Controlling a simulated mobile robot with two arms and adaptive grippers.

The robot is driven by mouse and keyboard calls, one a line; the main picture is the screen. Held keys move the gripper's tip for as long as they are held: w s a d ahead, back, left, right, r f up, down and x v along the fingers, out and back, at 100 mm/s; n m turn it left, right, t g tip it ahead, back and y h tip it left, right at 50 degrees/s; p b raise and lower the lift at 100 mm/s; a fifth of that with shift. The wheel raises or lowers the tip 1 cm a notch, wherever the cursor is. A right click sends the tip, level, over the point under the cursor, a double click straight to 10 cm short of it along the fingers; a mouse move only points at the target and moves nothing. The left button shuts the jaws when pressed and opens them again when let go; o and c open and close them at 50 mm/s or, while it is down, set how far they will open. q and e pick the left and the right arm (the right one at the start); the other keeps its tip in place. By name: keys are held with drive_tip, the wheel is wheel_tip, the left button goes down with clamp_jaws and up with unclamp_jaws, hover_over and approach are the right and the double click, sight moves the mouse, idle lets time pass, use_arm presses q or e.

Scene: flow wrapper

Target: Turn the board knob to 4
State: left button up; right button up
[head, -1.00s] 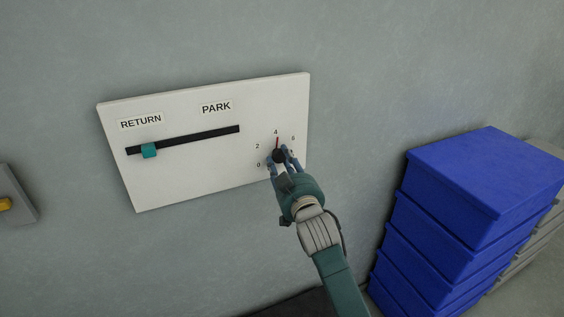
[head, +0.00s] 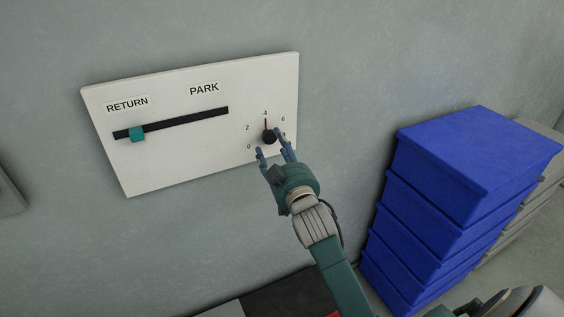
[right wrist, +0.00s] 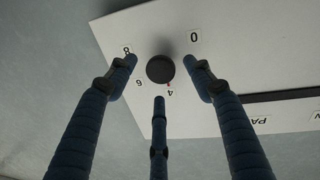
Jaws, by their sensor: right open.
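The black board knob (head: 269,137) sits at the right end of the white board (head: 180,160). Its red pointer (head: 265,124) points up at the number 4. The knob also shows in the right wrist view (right wrist: 160,69), with the 4 label below it. My right gripper (head: 273,152) is open, its blue fingers spread and drawn back a little from the knob. In the right wrist view its fingers (right wrist: 160,85) stand around the knob, apart from it. My left gripper is not in view.
The board also has a slot with a teal slider (head: 137,134) at its left end, under the RETURN label. Stacked blue bins (head: 470,160) stand at the right. A grey box edge (head: 9,195) shows at the far left.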

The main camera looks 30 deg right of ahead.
drive_tip(key=v, duration=0.9)
drive_tip(key=shift+s, duration=0.3)
